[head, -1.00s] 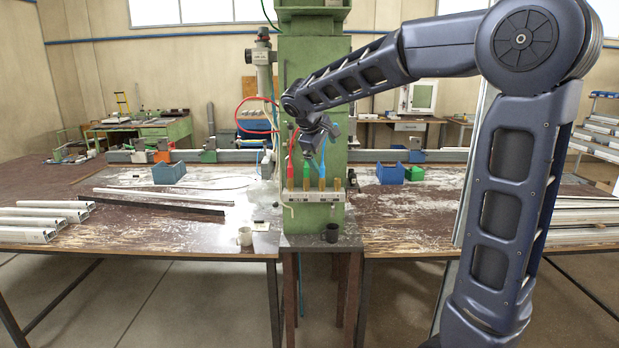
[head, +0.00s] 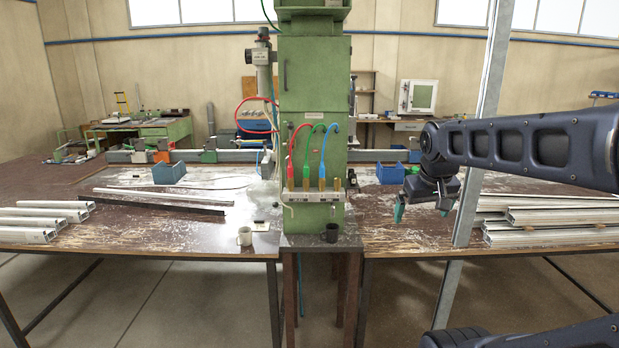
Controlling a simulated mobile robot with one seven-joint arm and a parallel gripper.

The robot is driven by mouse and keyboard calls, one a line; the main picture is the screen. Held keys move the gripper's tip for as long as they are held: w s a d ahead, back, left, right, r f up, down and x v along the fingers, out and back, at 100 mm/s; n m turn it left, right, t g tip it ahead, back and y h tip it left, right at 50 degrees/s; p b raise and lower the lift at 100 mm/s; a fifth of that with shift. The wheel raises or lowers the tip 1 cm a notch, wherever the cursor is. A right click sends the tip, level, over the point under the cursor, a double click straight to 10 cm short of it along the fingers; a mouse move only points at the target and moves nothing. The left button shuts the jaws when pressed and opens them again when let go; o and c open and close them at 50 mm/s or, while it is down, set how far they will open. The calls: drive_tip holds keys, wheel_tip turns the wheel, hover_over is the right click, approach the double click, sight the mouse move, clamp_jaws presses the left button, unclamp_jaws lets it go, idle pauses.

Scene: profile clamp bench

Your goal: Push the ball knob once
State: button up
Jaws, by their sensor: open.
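I cannot make out a ball knob for certain in the head view. The green machine column (head: 315,110) stands upright in the middle. On its front a pale valve strip (head: 314,196) carries red (head: 290,170), green (head: 307,170) and blue (head: 322,168) hose fittings, with an uncovered brass fitting (head: 337,184) at the right. My gripper (head: 420,212) points down, open and empty, right of the column and apart from it, with teal fingertips. It appears in front of the right bench, and its height above the top is hard to judge.
A steel post (head: 480,130) rises just right of my gripper. Metal profiles (head: 545,214) are stacked on the right bench. A blue bin (head: 390,173) sits behind my gripper.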

drive_tip(key=s+f, duration=0.1)
drive_tip(key=s+m, duration=0.1)
drive_tip(key=shift+s+d+f+y, duration=0.3)
drive_tip(key=shift+d+f, duration=0.05)
drive_tip(key=shift+d, duration=0.05)
